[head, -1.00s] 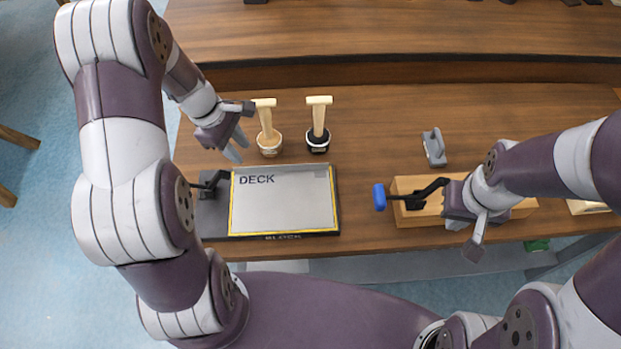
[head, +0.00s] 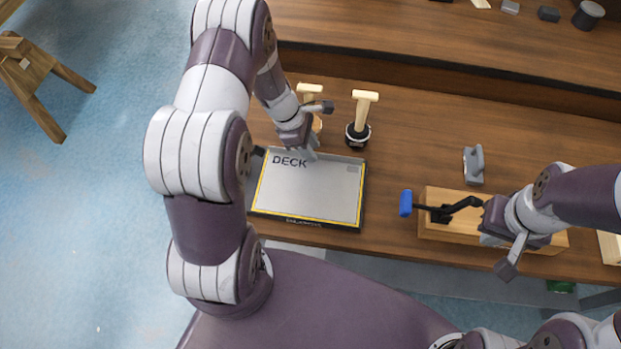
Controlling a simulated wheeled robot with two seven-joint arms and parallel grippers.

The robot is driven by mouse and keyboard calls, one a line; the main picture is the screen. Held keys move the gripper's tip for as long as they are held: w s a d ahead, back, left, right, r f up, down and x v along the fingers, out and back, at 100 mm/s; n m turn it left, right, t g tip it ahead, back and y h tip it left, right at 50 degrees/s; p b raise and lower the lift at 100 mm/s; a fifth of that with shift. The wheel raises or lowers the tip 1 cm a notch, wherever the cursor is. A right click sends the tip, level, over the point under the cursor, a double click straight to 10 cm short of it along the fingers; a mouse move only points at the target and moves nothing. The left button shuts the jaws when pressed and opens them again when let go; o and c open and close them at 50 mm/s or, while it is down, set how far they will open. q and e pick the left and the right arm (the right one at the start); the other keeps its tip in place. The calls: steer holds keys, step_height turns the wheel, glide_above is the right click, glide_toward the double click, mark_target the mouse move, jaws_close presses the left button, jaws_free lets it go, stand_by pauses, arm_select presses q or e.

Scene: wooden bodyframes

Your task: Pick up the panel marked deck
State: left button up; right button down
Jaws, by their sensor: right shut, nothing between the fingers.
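The panel marked DECK (head: 308,193) is a light grey plate with a yellow border. It lies flat in a dark tray (head: 306,223) on the wooden bench. My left gripper (head: 308,154) is at the panel's far edge, just right of the DECK lettering, with its fingers pointing down. Its finger gap is too small to make out, and I cannot tell whether it touches the panel. My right gripper (head: 506,254) is shut and empty, beside a wooden block (head: 470,201) bearing a black crank with a blue knob (head: 405,203).
Two wooden-handled tools stand in cups behind the tray; the right one (head: 362,115) is clear, the left one (head: 311,92) is partly behind my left gripper. A grey bracket (head: 473,165) stands behind the block. A raised shelf (head: 440,40) runs along the back. Bench between tray and block is clear.

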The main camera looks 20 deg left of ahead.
arm_select(q)
steer(key=shift+x, duration=0.9)
steer(key=shift+r, duration=0.1)
jaws_close()
steer(key=shift+s, duration=0.15)
stand_by(0.5)
